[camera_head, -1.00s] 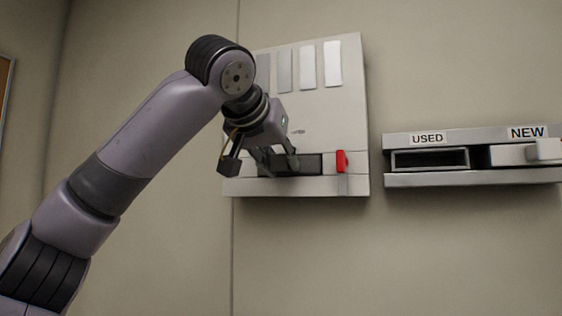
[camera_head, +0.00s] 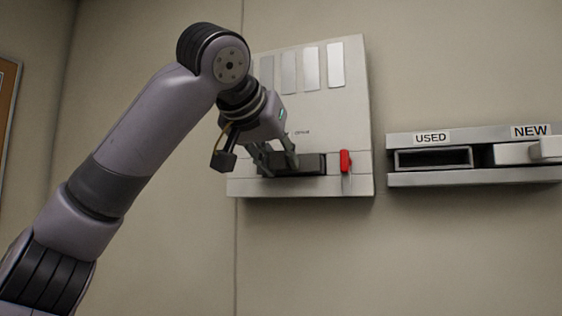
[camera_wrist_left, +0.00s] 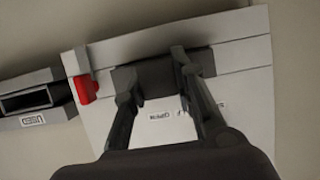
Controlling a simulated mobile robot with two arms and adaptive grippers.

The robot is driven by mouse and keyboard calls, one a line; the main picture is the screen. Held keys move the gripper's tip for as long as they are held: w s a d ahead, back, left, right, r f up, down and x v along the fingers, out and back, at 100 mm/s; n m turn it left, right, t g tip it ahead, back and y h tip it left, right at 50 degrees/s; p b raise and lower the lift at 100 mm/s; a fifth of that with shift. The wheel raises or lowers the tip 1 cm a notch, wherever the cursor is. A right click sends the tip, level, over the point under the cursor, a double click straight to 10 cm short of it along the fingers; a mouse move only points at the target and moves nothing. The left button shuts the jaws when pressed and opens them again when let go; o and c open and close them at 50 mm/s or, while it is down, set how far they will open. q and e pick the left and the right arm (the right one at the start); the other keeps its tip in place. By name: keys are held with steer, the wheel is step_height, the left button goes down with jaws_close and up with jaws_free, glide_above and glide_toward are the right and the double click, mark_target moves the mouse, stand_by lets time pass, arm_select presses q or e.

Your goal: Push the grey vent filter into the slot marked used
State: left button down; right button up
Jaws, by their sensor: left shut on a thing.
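The grey vent filter shows as a dark grey block (camera_head: 311,163) at the opening low on the pale wall unit. It also shows in the left wrist view (camera_wrist_left: 160,70). My left gripper (camera_head: 278,165) is shut on this block, one finger at each side, as the left wrist view (camera_wrist_left: 160,75) shows. How deep the block sits in the unit is hard to tell. The slot marked USED (camera_head: 433,158) is on the wall rack to the right and looks empty; it shows at the left in the wrist view (camera_wrist_left: 27,101). My right gripper is not in view.
A red latch (camera_head: 346,161) sits on the unit just right of the block. The NEW slot (camera_head: 515,154) holds a pale block with a knob. The pale wall unit (camera_head: 345,115) has several light strips on top. Bare wall lies below the unit and rack.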

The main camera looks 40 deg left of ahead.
arm_select(q)
steer(key=shift+s, duration=0.35)
steer(key=shift+s+d+b, duration=0.15)
steer(key=shift+s+b, duration=0.2)
steer(key=shift+s, duration=0.05)
steer(key=shift+s+d, duration=0.15)
steer(key=shift+s, duration=0.3)
steer(key=shift+s+b, duration=0.35)
steer(key=shift+s+d, duration=0.1)
steer(key=shift+s, duration=0.15)
steer(key=shift+s, duration=0.1)
steer(key=shift+s+d+b, duration=0.1)
steer(key=shift+s+b, duration=0.2)
steer(key=shift+s, duration=0.1)
steer(key=shift+s+d+b, duration=0.2)
steer(key=shift+s+b, duration=0.05)
steer(key=shift+s, duration=0.5)
steer(key=shift+s+d+b, duration=0.2)
steer(key=shift+s+b, duration=0.05)
steer(key=shift+s, duration=0.45)
